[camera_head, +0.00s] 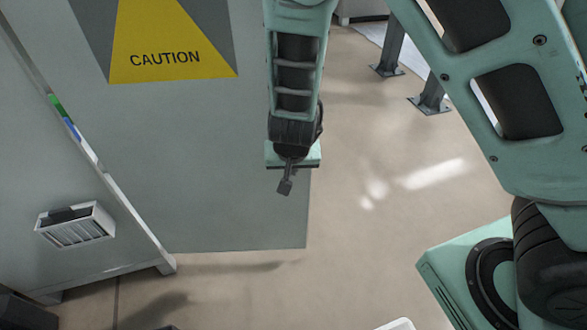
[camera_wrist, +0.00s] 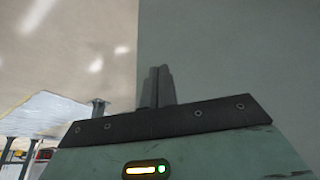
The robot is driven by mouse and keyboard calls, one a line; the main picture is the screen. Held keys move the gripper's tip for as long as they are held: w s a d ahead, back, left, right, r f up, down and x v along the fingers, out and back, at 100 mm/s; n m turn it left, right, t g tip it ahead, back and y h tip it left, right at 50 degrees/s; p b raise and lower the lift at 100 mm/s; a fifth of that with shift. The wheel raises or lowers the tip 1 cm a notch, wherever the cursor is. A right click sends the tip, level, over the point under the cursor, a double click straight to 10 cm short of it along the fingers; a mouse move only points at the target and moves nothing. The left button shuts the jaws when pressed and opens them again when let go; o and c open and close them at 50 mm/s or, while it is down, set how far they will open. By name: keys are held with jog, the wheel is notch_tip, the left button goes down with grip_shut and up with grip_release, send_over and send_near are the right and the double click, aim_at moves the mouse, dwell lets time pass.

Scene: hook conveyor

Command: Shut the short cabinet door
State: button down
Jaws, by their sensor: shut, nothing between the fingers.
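The short cabinet door (camera_head: 210,170) is a flat grey panel with a yellow CAUTION triangle. In the head view it stands open, swung out from the grey cabinet (camera_head: 45,165) at the left. My gripper (camera_head: 286,187) is shut and empty, in front of the door panel near its free right edge. In the wrist view the closed fingers (camera_wrist: 158,86) stand beside the door's edge, and the door (camera_wrist: 235,60) fills the right side. I cannot tell whether the fingers touch the door.
A white vented box (camera_head: 75,225) is on the cabinet at lower left. The beige floor (camera_head: 370,215) is open to the right of the door. Dark metal legs (camera_head: 393,45) stand on the floor at the top right.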

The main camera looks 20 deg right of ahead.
jog(key=shift+w+d+f, duration=0.2)
jog(key=shift+w+f, duration=0.15)
jog(key=shift+w, duration=0.4)
jog(key=shift+w+d+f, duration=0.2)
jog(key=shift+w+f, duration=0.1)
jog(key=shift+w, duration=0.5)
jog(key=shift+w+d+f, duration=0.2)
jog(key=shift+w+f, duration=0.15)
jog(key=shift+w, duration=0.4)
jog(key=shift+w, duration=0.1)
